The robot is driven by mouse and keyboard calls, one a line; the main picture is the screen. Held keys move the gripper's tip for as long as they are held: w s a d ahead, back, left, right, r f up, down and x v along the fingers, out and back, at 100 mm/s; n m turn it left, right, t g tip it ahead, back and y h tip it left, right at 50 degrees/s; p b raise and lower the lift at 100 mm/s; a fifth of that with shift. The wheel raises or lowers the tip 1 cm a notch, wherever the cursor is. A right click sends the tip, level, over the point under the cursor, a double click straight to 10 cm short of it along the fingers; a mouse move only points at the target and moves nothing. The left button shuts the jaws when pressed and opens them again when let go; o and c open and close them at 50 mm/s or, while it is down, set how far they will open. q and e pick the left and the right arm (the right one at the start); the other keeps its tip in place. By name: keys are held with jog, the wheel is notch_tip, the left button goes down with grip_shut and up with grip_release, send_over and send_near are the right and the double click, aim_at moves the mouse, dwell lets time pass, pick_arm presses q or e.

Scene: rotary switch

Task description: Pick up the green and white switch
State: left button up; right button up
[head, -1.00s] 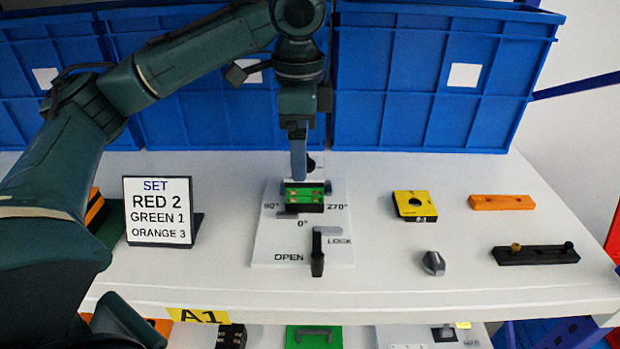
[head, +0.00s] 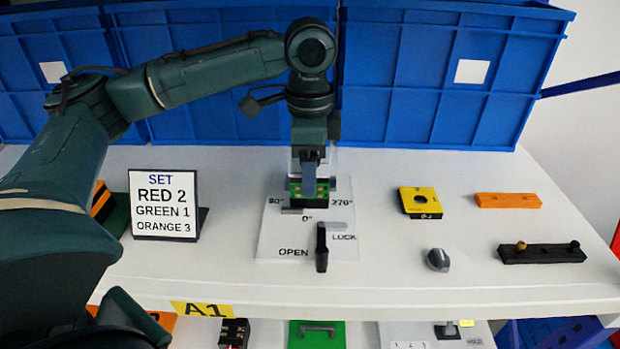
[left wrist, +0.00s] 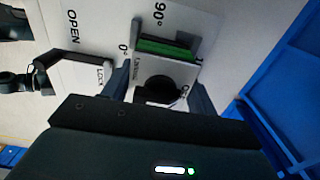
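The green and white switch (head: 325,190) stands on a white panel (head: 275,238) marked with angles, OPEN and LOCK. In the left wrist view the switch (left wrist: 165,68) shows a white face, a black round knob and a green edge. My left gripper (head: 309,184) points down over the switch and partly hides it in the head view. In the left wrist view the left gripper's fingers (left wrist: 162,75) are apart, one on each side of the switch; firm contact cannot be made out. My right gripper is not in view.
A black lever (head: 321,248) stands on the panel just in front of the switch. A sign (head: 165,205) is at left. A yellow block (head: 420,202), a grey knob (head: 438,260), an orange bar (head: 507,200) and a black bar (head: 541,253) lie at right. Blue bins (head: 435,75) line the back.

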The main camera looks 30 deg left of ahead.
pick_arm(q)
jog(key=c, duration=0.5)
jog(key=shift+r, duration=0.1)
